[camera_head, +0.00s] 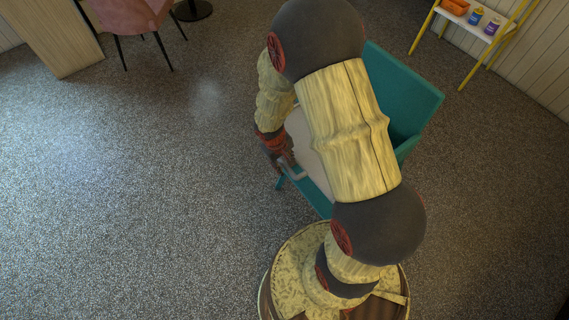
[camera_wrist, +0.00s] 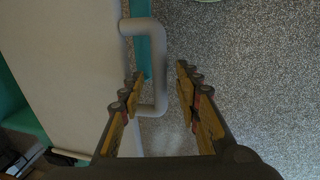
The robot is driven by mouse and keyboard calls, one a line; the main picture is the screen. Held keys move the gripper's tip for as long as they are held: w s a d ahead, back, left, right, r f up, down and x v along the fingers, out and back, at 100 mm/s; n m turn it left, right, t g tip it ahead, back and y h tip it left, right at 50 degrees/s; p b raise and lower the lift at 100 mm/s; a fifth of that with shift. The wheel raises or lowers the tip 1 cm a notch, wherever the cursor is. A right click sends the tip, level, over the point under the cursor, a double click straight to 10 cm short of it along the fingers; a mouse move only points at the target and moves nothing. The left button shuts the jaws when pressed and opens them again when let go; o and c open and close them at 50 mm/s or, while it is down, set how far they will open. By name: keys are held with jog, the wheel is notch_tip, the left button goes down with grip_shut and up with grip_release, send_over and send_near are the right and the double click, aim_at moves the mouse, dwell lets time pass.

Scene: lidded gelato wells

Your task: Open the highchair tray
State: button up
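The highchair (camera_head: 403,92) is teal and stands behind my arm in the head view, which hides much of it. Its pale tray (camera_head: 303,137) shows left of my arm, and the tray (camera_wrist: 72,70) fills the left of the wrist view. A grey bar handle (camera_head: 293,175) sticks out from the tray's edge. In the wrist view the handle (camera_wrist: 159,62) reaches down between the fingers of my gripper (camera_wrist: 158,95). The fingers are apart, with a gap on the right side of the handle; contact on the left finger is unclear.
A pink chair (camera_head: 131,16) and a wooden counter (camera_head: 52,36) stand at the upper left. A yellow-framed shelf (camera_head: 462,45) with an orange bin and small containers is at the upper right. The speckled floor (camera_head: 130,190) on the left is clear.

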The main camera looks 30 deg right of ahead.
jog(key=shift+c, duration=0.6)
jog(key=c, duration=0.7)
grip_shut()
